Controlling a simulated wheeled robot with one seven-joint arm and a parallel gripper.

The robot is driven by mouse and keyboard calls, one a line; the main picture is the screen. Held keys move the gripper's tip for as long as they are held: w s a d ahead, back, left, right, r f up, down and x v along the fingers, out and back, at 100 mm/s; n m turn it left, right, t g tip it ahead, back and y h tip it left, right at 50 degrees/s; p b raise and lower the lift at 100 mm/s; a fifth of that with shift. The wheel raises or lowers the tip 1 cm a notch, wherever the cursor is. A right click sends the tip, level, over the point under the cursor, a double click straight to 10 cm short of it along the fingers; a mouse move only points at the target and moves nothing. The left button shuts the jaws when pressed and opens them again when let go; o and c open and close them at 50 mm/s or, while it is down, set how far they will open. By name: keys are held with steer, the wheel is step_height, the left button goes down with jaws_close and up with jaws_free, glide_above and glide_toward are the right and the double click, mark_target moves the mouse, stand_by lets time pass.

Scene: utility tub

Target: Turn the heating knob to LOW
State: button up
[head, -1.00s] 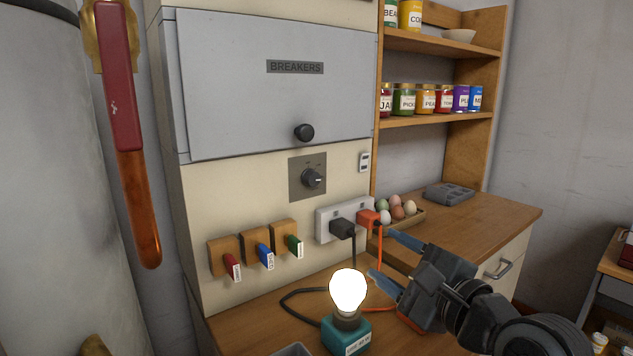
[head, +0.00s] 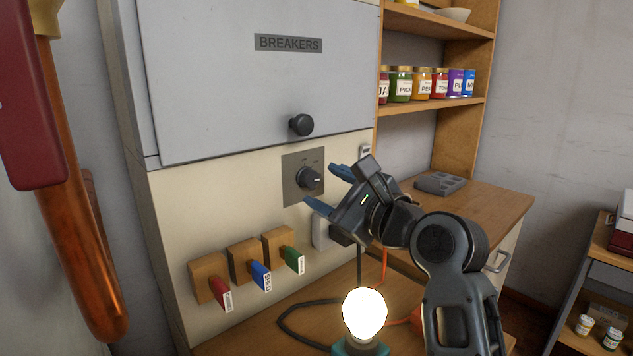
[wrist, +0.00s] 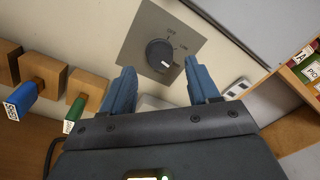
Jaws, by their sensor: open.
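The heating knob (head: 309,177) is a dark round dial with a white pointer mark on a grey square plate (head: 291,190) on the cream wall panel. The fingers appear short of the knob, with no contact visible.
Above is the breaker door with a round black knob (head: 301,125). Below left, red, blue and green tagged switches (head: 292,260) stick out on wooden blocks. A lit bulb (head: 364,313) stands on the counter below my arm. The outlet (head: 322,232) is partly hidden behind my gripper.

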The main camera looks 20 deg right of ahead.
mark_target(314, 182)
steer(key=shift+x, duration=1.65)
steer(key=c, duration=1)
